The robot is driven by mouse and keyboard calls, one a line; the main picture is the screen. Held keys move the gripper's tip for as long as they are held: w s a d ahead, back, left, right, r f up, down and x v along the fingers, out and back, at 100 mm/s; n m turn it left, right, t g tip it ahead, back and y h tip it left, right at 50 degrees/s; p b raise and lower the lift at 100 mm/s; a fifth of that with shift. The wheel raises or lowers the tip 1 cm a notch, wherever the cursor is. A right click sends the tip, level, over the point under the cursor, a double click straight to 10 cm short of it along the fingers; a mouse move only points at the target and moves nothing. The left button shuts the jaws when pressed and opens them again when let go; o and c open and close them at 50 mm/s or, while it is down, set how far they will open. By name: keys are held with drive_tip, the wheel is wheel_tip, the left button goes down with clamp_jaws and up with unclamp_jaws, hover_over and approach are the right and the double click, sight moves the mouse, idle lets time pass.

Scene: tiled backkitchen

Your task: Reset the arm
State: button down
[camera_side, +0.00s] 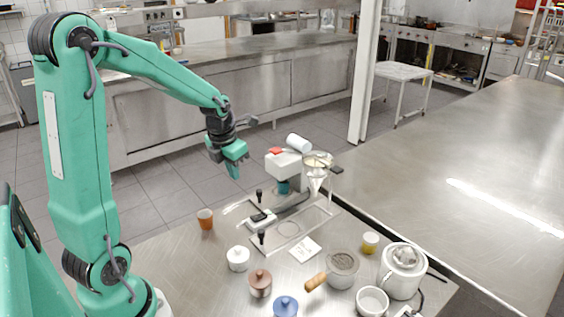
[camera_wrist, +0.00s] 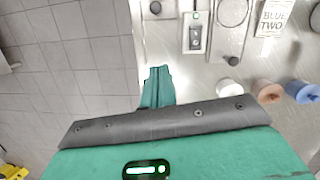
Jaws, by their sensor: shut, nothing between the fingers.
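My green arm reaches over the steel table from the left in the side view. My gripper (camera_side: 234,172) hangs in the air, pointing down, above the far left part of the table near the coffee apparatus. It is shut and empty. In the wrist view my gripper's fingers (camera_wrist: 158,75) show together as one narrow green piece, with nothing between them. The table (camera_wrist: 180,70) lies below to the right of the fingers, and the tiled floor (camera_wrist: 65,70) is to the left.
A white machine (camera_side: 284,165) with a glass funnel stands behind.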

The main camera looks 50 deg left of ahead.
drive_tip(key=s+d+r+n+t, duration=0.1)
drive_tip(key=s+d+r+n, duration=0.2)
drive_tip(key=n, duration=0.8)
drive_tip(key=s+d+r+n+t, duration=0.1)
drive_tip(key=s+d+r+n, duration=0.3)
drive_tip(key=n, duration=0.7)
drive_tip(key=s+d+r+n+t+h, duration=0.1)
drive_tip(key=s+d+r+n, duration=0.2)
drive_tip(key=s+d+n, duration=0.3)
drive_tip(key=d+n, duration=0.4)
drive_tip(key=n, duration=0.2)
drive_tip(key=shift+s+r, duration=0.3)
drive_tip(key=shift+s, duration=0.05)
